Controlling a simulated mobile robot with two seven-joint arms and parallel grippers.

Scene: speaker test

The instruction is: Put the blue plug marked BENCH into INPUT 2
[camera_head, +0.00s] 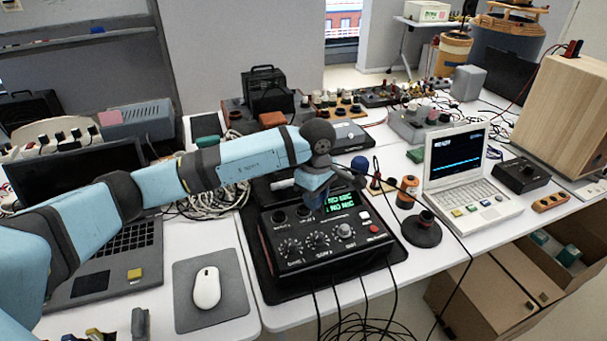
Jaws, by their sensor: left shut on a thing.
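My left gripper (318,187) points down over the back of the black box (325,262) with knobs and a green-lit display. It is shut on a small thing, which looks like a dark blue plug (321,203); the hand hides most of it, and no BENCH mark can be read. Round sockets (279,216) show along the back of the box's top, left of the display. INPUT 2 cannot be picked out, and I cannot tell whether the plug touches a socket. A round blue piece (360,165) shows just right of the gripper. My right gripper is out of view.
An orange-and-black piece (407,191) and a black cone (422,231) stand right of the box, near a white laptop (460,173). Thin black cables cross the right side and hang in front. A mouse (206,287) on a pad and a dark laptop (112,252) lie left.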

